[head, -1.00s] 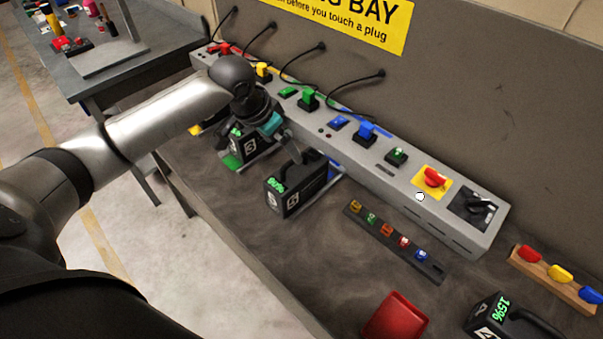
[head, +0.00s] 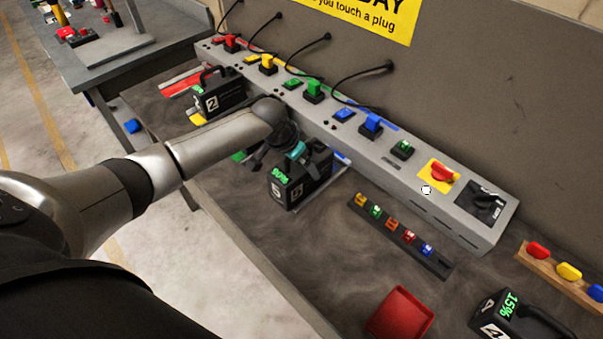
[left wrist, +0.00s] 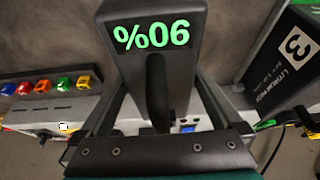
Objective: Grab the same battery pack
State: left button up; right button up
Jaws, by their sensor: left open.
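A black battery pack (head: 285,190) with a green 90% display stands on the bench in front of the grey charging strip, at the blue bay. My left gripper (head: 287,158) is over its top, open, with the arm reaching in from the left. In the left wrist view the same pack (left wrist: 157,30) shows its display upside down. Its black handle (left wrist: 157,90) lies between the two spread fingers of the left gripper (left wrist: 160,108); I cannot tell whether they touch it. My right gripper is not in view.
Pack 3 (left wrist: 290,55) stands close beside; my arm mostly hides it in the head view. Pack 2 (head: 220,100) stands farther left. The charging strip (head: 460,222) runs behind. A plug rack (head: 400,238), a red tray (head: 400,314) and a 15% pack (head: 515,318) are to the right.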

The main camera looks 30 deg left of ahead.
pick_arm(q)
jog(key=shift+w+f, duration=0.15)
jog(key=shift+f, duration=0.15)
grip_shut()
jog(key=shift+w+r, duration=0.2)
dwell(0.6)
